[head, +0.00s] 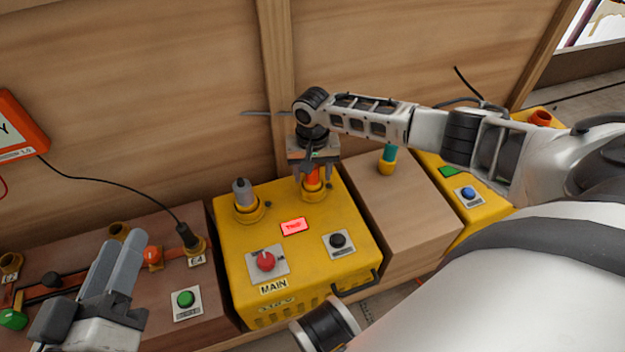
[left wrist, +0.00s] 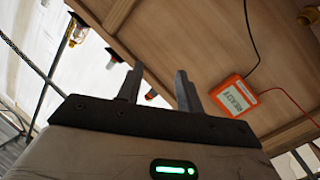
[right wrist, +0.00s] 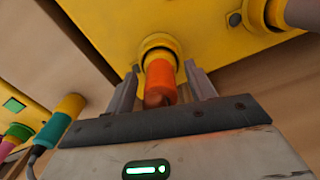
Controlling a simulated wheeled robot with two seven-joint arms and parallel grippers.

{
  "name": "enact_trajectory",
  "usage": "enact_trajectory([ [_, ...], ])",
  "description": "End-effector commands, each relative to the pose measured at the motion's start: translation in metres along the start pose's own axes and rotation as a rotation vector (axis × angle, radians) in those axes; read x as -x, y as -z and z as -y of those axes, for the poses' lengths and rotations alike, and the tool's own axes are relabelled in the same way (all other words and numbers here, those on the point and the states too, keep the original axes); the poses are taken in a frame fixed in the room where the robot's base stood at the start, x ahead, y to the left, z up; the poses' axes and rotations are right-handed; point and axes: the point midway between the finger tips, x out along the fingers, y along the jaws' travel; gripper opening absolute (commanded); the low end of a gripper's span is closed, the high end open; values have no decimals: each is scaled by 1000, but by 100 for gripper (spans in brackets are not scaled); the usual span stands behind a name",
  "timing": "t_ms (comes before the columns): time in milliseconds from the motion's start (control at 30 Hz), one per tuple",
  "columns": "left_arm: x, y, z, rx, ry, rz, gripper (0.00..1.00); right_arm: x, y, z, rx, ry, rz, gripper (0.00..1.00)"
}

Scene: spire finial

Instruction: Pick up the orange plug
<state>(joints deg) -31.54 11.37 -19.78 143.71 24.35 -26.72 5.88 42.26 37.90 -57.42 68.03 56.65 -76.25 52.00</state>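The orange plug (head: 313,182) stands in the right-hand socket on top of the yellow MAIN box (head: 235,285). It also shows in the right wrist view (right wrist: 160,80), seated in a yellow collar. My right gripper (head: 315,170) is above the plug, pointing down. In the right wrist view its fingers stand on either side of the plug, with a visible gap on each side, so it is open around it. My left gripper (head: 115,265) is at the lower left, away from the plug; its fingers are apart and empty in the left wrist view (left wrist: 157,88).
A grey plug (head: 243,193) stands in the box's other socket. The box top carries a red lit display (head: 294,226), a red knob (head: 266,261) and a black button (head: 338,241). A teal plug (head: 389,153) stands to the right. A wooden wall rises behind.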

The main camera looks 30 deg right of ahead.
Motion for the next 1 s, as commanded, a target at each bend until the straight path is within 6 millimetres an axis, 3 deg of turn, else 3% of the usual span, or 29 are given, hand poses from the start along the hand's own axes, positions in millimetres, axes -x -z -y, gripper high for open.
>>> enact_trajectory([
  [33,0,0,0,-1,0,0,36,0,0,0,0,0,0,41],
  [167,0,0,0,-1,1,0,36,0,0,0,0,0,0,5],
  [200,0,0,0,-1,1,0,36,0,0,0,0,0,0,3],
  [467,0,1,0,-3,1,0,36,2,0,0,0,1,-1,3],
  [633,0,5,-1,-21,10,2,36,12,1,0,0,1,-1,3],
  [800,0,8,1,-64,38,27,36,38,1,0,0,2,-2,3],
  [1000,7,-4,11,-175,115,135,36,76,-31,4,5,1,1,3],
])
